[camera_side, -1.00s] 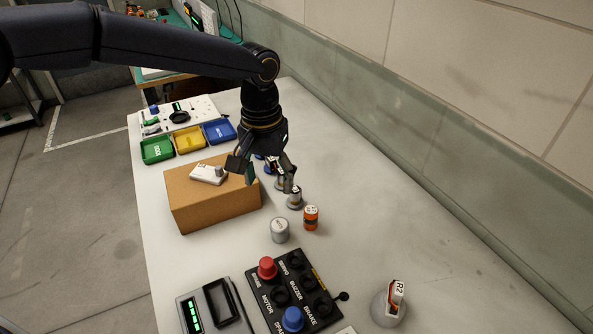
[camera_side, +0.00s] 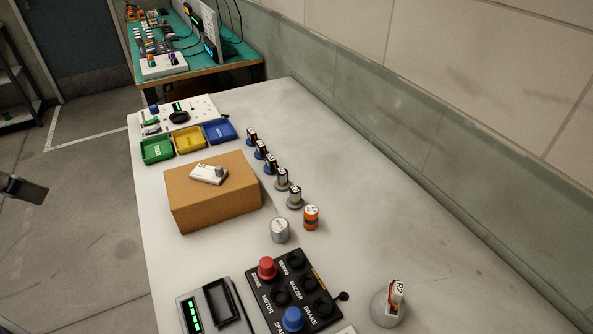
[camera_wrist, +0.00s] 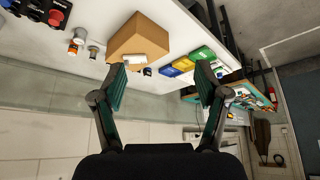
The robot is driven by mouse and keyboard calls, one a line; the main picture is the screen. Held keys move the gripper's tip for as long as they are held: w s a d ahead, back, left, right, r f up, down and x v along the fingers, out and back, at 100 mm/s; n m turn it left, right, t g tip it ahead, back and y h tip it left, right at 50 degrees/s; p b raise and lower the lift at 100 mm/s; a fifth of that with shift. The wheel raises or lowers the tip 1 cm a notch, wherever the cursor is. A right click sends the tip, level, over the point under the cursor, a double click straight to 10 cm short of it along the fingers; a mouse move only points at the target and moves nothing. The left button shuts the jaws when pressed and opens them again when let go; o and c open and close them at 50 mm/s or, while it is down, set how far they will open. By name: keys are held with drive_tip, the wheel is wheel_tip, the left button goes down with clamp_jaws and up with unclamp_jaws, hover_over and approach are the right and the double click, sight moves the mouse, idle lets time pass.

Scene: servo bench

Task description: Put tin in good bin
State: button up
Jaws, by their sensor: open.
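A grey cylinder that looks like the tin (camera_side: 280,230) stands upright on the bench, in front of the cardboard box, with a lettered top. An orange cylinder (camera_side: 311,217) stands just right of it. The green bin (camera_side: 157,150), with white lettering that is hard to read, is at the bench's far left; it looks empty. In the wrist view the green bin (camera_wrist: 204,53) shows beyond my right-hand finger. My gripper (camera_wrist: 161,86) is open with nothing between its fingers. In the side view only a dark tip of my arm shows at the left edge, off the bench and well away from the tin.
A cardboard box (camera_side: 214,195) with a white device (camera_side: 209,174) on top stands between tin and bins. Yellow (camera_side: 189,140) and blue (camera_side: 220,132) bins adjoin the green one. Several small stands line the box's right. A black button panel (camera_side: 292,288) is in front. The bench's right side is mostly clear.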

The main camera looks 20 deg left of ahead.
idle(0.3)
drive_tip(key=w+r+m+t, duration=0.1)
drive_tip(key=w+r+t, duration=0.1)
drive_tip(key=w+r, duration=0.2)
drive_tip(key=m+g+h, duration=0.3)
drive_tip(key=m+g, duration=0.1)
drive_tip(key=m, duration=0.2)
hover_over(276, 225)
drive_tip(key=s+a, duration=0.4)
wheel_tip(276, 225, down, 16)
drive_tip(key=f, duration=0.1)
drive_tip(key=x, duration=0.9)
drive_tip(key=shift+s+d+f, duration=0.15)
drive_tip(key=shift+d, duration=0.25)
drive_tip(key=shift+x, duration=3.1)
drive_tip(key=shift+a, duration=0.15)
